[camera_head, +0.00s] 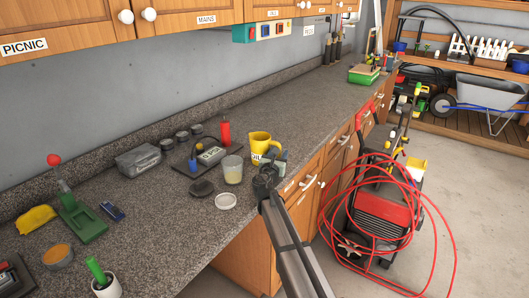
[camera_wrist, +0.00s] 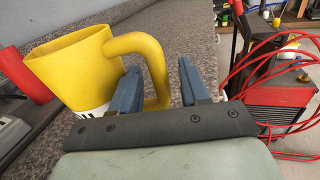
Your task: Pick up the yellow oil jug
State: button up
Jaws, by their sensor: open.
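The yellow oil jug (camera_head: 260,143) stands upright on the speckled grey counter near its front edge. It has a white label with dark marks low on its side. In the wrist view the jug (camera_wrist: 77,70) is at the left, its handle (camera_wrist: 156,65) towards me. My gripper (camera_head: 276,162) is beside the jug on its right. In the wrist view my gripper's blue fingers (camera_wrist: 160,90) are apart, with the lower part of the handle between them. I cannot tell whether either finger touches the handle. The jug's base is hidden behind the gripper.
A glass with pale contents (camera_head: 232,172), a white lid (camera_head: 225,201) and a dark disc (camera_head: 201,188) lie left of the jug. A red bottle (camera_head: 225,132) stands behind. A red hose (camera_head: 440,210) and red machine (camera_head: 385,205) are on the floor. The counter beyond is mostly clear.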

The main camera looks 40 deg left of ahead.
jog(key=shift+x, duration=1.25)
grip_shut()
